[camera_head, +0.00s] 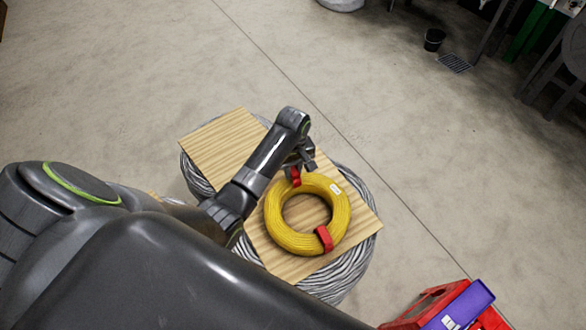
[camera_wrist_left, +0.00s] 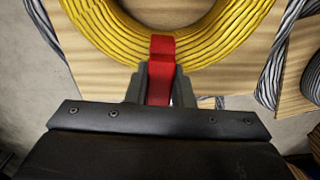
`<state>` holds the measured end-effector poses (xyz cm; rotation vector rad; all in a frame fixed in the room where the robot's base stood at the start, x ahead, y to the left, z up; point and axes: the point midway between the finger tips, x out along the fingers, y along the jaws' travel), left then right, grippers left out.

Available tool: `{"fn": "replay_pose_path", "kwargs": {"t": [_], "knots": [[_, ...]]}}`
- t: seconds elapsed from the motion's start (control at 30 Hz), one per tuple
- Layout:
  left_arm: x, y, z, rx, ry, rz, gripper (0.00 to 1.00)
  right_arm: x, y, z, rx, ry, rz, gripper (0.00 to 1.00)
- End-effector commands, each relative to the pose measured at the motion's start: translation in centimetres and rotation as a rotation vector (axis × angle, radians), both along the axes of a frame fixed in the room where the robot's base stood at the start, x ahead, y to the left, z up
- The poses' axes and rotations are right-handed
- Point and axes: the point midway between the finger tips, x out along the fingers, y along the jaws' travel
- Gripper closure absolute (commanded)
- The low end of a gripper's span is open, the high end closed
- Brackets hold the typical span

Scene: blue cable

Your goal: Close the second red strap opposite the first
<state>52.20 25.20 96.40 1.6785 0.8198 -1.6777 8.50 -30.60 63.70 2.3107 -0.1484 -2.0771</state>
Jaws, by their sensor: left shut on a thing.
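A coil of yellow cable (camera_head: 275,224) lies flat on a wooden board; it also shows in the left wrist view (camera_wrist_left: 110,35). The first red strap (camera_head: 324,239) is wrapped around the coil at its near side. The second red strap (camera_head: 296,177) is at the far left side of the coil, and in the left wrist view (camera_wrist_left: 161,75) its end lies over the coil's edge. My left gripper (camera_head: 303,165) is shut on this second strap; its fingers (camera_wrist_left: 158,88) flank it. Whether the strap passes under the coil is hidden. My right gripper is not in view.
The wooden board (camera_head: 222,143) rests on grey cable coils (camera_head: 345,273). A red crate (camera_head: 427,303) with a purple box (camera_head: 464,306) stands at the lower right. A black bucket (camera_head: 434,39) is at the upper right. Open concrete floor surrounds the board.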

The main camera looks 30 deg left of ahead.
Motion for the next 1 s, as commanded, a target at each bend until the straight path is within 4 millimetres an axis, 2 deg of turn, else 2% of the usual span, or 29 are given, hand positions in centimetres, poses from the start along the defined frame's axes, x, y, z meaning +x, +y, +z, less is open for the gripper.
{"fn": "replay_pose_path", "kwargs": {"t": [0.5, 1.0], "knots": [[0.0, 0.0, -1.6, 0.000, 0.001, -0.001, 0.99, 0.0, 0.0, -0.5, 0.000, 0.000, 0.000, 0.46], [0.0, 0.0, -1.8, -0.001, 0.001, 0.000, 0.99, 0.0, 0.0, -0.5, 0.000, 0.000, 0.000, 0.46]]}}
